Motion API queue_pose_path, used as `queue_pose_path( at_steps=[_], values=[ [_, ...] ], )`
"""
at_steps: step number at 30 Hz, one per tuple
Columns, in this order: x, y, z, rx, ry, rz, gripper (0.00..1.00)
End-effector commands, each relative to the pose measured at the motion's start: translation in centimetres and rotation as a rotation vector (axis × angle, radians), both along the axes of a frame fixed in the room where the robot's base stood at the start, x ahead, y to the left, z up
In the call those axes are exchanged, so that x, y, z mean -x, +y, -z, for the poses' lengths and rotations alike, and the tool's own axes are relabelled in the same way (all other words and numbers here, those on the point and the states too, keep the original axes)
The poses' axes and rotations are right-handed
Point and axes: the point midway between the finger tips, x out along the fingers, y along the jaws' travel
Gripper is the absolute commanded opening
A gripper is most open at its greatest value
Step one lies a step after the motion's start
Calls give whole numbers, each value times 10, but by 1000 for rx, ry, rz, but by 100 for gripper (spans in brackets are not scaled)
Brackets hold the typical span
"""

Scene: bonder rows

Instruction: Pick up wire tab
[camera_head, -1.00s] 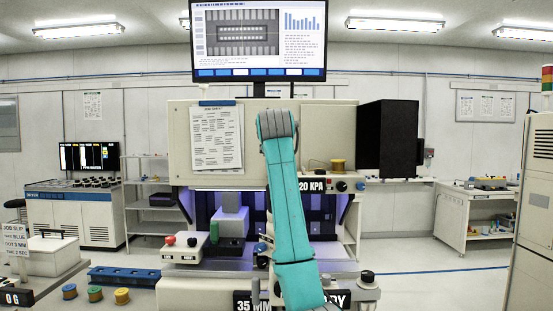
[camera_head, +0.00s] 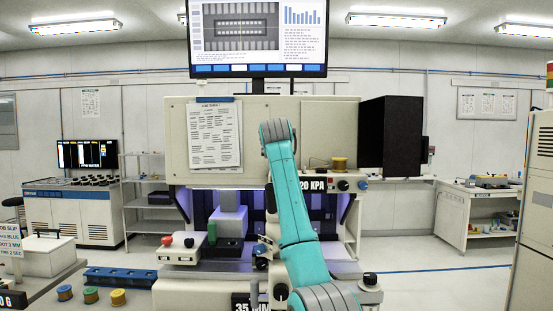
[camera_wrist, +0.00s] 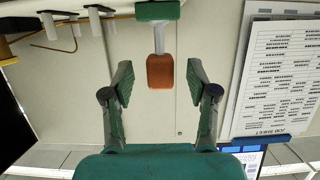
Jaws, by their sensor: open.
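In the wrist view, an orange tab (camera_wrist: 160,72) sits at the end of a pale stem (camera_wrist: 158,38) that comes from a green block (camera_wrist: 157,11). It may be the wire tab; I cannot be sure. My gripper (camera_wrist: 159,84) is open and empty. Its fingers appear on either side of the orange tab, apart from it. The depth between them is unclear. In the head view my teal arm reaches up in front of the bonder (camera_head: 325,120), and my gripper is not seen there.
In the wrist view, a thin copper wire (camera_wrist: 60,46) and white pegs (camera_wrist: 95,22) show at upper left, and a job sheet (camera_wrist: 279,75) at right. In the head view, a yellow spool (camera_head: 339,164) stands beside a black box (camera_head: 390,135). A monitor (camera_head: 257,38) hangs above.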

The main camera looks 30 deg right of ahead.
Motion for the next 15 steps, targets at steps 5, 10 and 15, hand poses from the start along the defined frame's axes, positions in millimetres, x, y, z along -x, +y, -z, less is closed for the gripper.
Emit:
queue_pose_path(
  at_steps=[5, 10, 15],
  values=[
    [-15, -10, 5, 0, 0, 0, 58],
    [-20, -13, 6, 1, -1, 0, 58],
    [-20, -13, 7, 1, -1, 0, 58]
  ],
)
